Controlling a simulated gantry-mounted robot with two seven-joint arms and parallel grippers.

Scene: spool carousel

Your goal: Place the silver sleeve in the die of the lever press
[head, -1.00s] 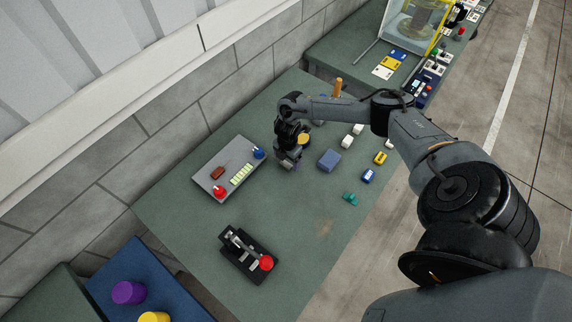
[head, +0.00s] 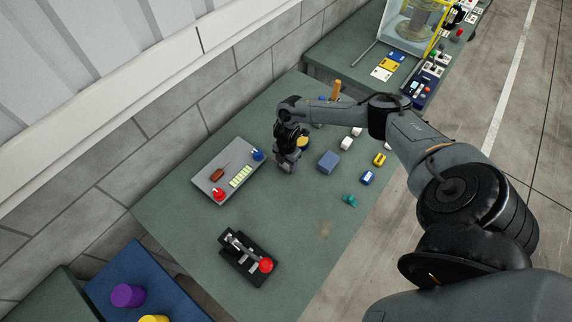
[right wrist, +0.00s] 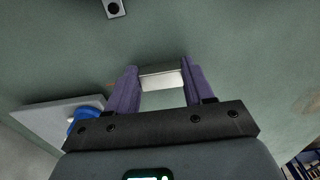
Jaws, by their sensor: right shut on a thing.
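My right gripper (head: 289,168) hangs over the green table just right of the grey panel; its fingertips are hard to make out in the head view. In the right wrist view its two purple fingers (right wrist: 160,82) are shut on a silver piece, the silver sleeve (right wrist: 161,79), which spans between the fingertips. The lever press (head: 247,257) stands on the near part of the table, a black base with a metal lever and a red knob, apart from the gripper. Its die is too small to make out. My left gripper is not in view.
The grey panel (head: 214,190) carries a red knob, a blue knob and a brown piece. A blue-grey box (head: 328,161), a teal part (head: 349,201) and several small blocks lie to the right. The table between panel and press is clear.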

